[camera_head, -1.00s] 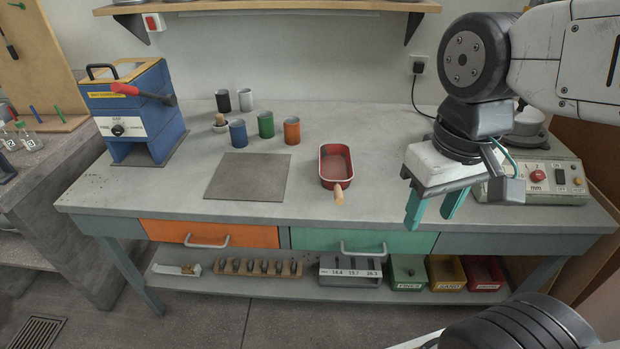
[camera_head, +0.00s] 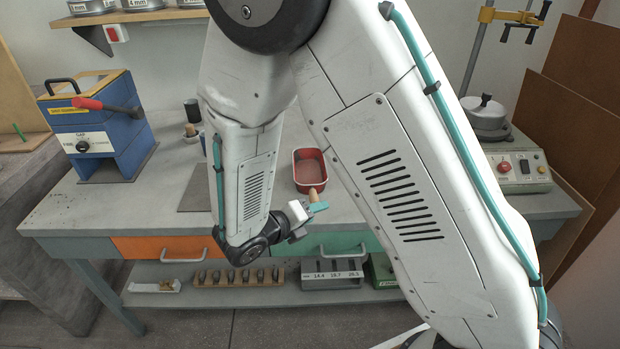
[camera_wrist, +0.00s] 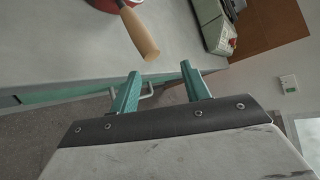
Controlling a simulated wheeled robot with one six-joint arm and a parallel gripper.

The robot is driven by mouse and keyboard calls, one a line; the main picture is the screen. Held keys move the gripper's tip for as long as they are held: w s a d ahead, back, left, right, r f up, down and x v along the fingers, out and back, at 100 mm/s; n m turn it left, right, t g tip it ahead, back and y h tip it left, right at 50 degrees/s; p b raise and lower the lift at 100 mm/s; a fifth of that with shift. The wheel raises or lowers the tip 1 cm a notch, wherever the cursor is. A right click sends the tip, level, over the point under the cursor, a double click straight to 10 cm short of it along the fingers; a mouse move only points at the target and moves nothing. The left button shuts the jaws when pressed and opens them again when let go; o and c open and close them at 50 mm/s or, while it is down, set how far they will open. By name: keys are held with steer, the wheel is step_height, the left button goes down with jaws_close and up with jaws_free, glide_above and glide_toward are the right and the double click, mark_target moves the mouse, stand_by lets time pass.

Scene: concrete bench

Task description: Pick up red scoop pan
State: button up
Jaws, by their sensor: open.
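The red scoop pan (camera_head: 308,168) sits on the grey bench top right of the middle. Its wooden handle (camera_head: 313,190) points toward the bench's front edge. My gripper (camera_head: 316,207) is low at the front edge, close to the handle's end, and its teal fingers partly overlap the handle in the head view. In the wrist view the gripper (camera_wrist: 158,85) is open and empty. There the wooden handle (camera_wrist: 139,33) lies beyond the fingertips, between their lines, with a gap before it. Only a part of the pan's red body (camera_wrist: 105,4) shows at the top edge.
A blue machine with a red lever (camera_head: 100,125) stands at the left of the bench. A control box (camera_head: 515,168) with a lidded pot (camera_head: 487,120) stands at the right. Drawers (camera_head: 340,243) lie below the front edge.

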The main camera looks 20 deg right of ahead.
mark_target(313, 195)
steer(key=w+n+t, duration=0.1)
steer(key=n, duration=0.1)
steer(key=w+a+n+t, duration=0.1)
steer(key=n, duration=0.1)
steer(key=w+a+n+y, duration=0.1)
steer(key=w+n, duration=0.1)
steer(key=n, duration=0.1)
steer(key=shift+w+a+r+t, duration=0.1)
steer(key=shift+r+t, duration=0.1)
steer(key=shift+t, duration=0.2)
steer(key=shift+n, duration=0.4)
steer(key=x, duration=0.8)
steer(key=shift+f, duration=0.15)
steer(key=shift+c, duration=0.4)
jaws_close()
